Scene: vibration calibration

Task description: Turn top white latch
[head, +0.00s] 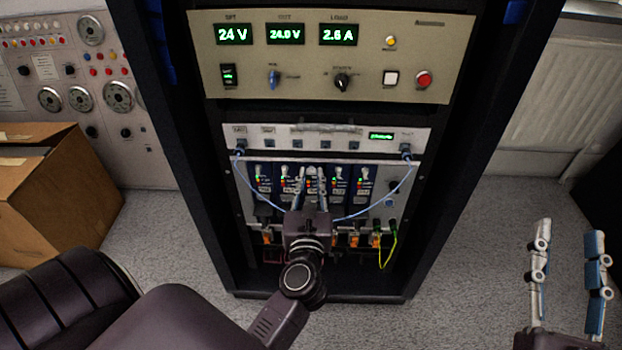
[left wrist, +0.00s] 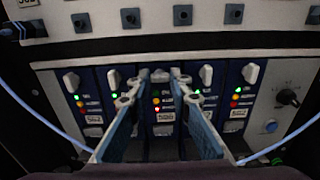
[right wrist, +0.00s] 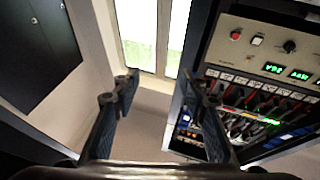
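Several blue modules sit in a row in the rack, each with a white latch at its top. The middle white latch (left wrist: 160,76) shows between the fingers of my left gripper (left wrist: 150,84) in the left wrist view. My left gripper (head: 312,180) is open in front of the middle module, one finger on each side; I cannot tell whether it touches anything. The far-left latch (left wrist: 71,81) and far-right latch (left wrist: 250,73) are in plain view. My right gripper (head: 568,240) is open and empty, away from the rack at right.
Above the modules are a white port panel (head: 300,133) and a beige power panel (head: 300,55) with lit displays. Blue cables (head: 395,200) loop at both sides of the module row. A cardboard box (head: 60,190) stands left of the rack.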

